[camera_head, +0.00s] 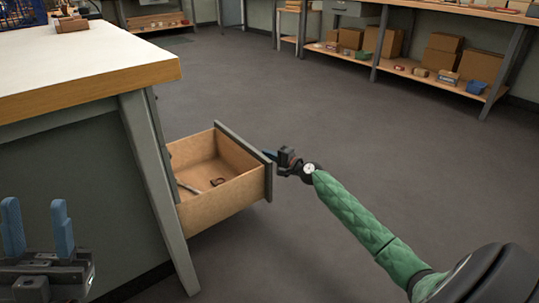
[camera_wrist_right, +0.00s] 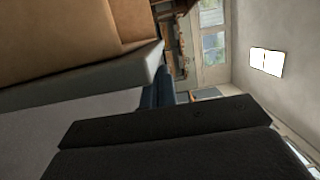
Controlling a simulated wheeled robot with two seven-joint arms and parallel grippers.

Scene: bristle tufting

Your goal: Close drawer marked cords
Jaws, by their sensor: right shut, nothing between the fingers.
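A wooden drawer (camera_head: 222,196) with a grey front stands pulled out from under the workbench in the head view. A few small items lie in it. Its outer face is turned away, so no marking shows. My right gripper (camera_head: 270,154) is shut and empty at the drawer front, near its far upper part; I cannot tell whether they touch. In the right wrist view the grey drawer front (camera_wrist_right: 90,78) fills the upper left, with the blue fingers (camera_wrist_right: 157,93) beside its edge. My left gripper (camera_head: 38,228) is open and empty at the lower left, its blue fingers pointing up.
The workbench (camera_head: 80,62) has a pale top and a grey slanted leg (camera_head: 158,185) beside the drawer. Shelves with cardboard boxes (camera_head: 440,52) stand along the back right. The grey floor (camera_head: 330,110) around the drawer is clear.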

